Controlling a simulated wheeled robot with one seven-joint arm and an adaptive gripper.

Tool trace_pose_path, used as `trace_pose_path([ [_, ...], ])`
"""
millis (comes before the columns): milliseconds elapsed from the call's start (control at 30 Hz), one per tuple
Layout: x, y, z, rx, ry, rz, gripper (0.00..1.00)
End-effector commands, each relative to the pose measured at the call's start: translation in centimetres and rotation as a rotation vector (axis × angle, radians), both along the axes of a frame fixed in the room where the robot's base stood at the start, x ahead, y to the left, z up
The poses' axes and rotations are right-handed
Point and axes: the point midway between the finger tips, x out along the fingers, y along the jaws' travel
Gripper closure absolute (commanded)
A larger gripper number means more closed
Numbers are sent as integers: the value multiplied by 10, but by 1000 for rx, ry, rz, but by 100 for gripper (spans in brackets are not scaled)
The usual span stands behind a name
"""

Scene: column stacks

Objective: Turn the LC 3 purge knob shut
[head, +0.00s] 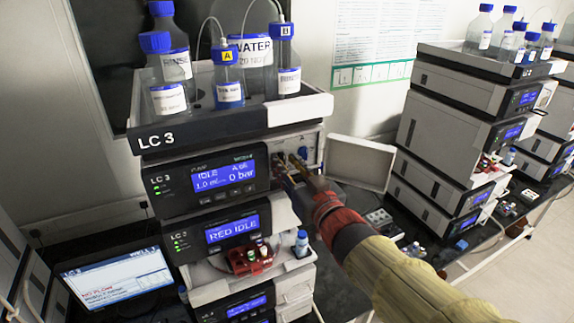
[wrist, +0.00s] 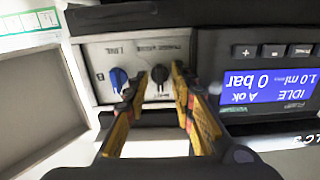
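The LC 3 stack (head: 205,128) stands in front of me in the head view. Its pump module (head: 215,180) reads IDLE and 0 bar. The small panel beside the display shows upside down in the wrist view, with a dark knob (wrist: 160,74) and a blue knob (wrist: 119,77); the blue one also shows in the head view (head: 303,152).
An open panel door (head: 358,162) stands right of the knobs, close to my arm. Bottles, including a WATER bottle (head: 250,48), sit in the top tray (head: 230,117). A laptop (head: 115,275) is at lower left. Other stacks (head: 450,125) stand at right.

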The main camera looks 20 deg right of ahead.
Motion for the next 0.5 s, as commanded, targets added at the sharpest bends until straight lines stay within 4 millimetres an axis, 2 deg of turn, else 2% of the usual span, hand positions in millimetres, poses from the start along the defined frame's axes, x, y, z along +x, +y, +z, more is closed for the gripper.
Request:
trace_pose_path([
  [267, -9, -1, 1, -2, -3, -1, 75],
  [367, -23, -1, 2, -3, -3, -2, 75],
  [500, -52, -2, 2, -4, -5, -5, 75],
])
